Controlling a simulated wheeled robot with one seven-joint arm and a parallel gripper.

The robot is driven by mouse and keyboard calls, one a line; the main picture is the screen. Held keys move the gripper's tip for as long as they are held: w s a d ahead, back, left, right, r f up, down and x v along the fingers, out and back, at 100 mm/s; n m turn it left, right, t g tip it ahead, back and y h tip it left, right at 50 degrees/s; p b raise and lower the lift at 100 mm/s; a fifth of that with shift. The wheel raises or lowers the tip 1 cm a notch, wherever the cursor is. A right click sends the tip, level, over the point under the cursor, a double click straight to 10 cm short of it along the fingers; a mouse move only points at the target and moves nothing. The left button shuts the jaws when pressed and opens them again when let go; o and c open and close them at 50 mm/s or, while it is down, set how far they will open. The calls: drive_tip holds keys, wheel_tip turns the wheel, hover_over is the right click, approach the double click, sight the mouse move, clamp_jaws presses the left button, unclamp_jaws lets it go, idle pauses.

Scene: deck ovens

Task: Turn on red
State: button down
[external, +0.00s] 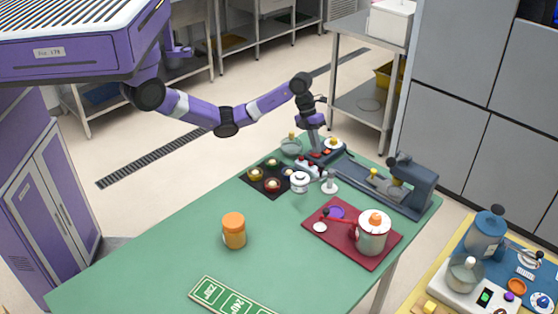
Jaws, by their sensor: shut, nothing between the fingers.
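My gripper (318,147) points down at the far end of the green table, just over a small dark panel (335,158) with small red parts. It is shut with nothing in it. Red pieces (315,167) show just in front of the gripper, by a white-and-red item. Whether the fingertips touch the panel I cannot tell; the arm hides part of it. No lit lamp can be made out at this size.
Beside the panel are a dark tray (251,184) with several round items, a white pot (299,184) and a blue-grey machine (410,187). A red tray (334,246) holds a white canister (371,236).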

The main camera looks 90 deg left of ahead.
drive_tip(key=shift+w+d+f, duration=0.1)
drive_tip(key=shift+f, duration=0.2)
drive_tip(key=shift+d+f, duration=0.1)
drive_tip(key=shift+f, duration=0.2)
idle(0.3)
drive_tip(key=shift+s+a+f, duration=0.15)
drive_tip(key=shift+s+a, duration=0.45)
drive_tip(key=p+v, duration=0.4)
drive_tip(key=v, duration=1)
drive_tip(key=shift+r, duration=0.2)
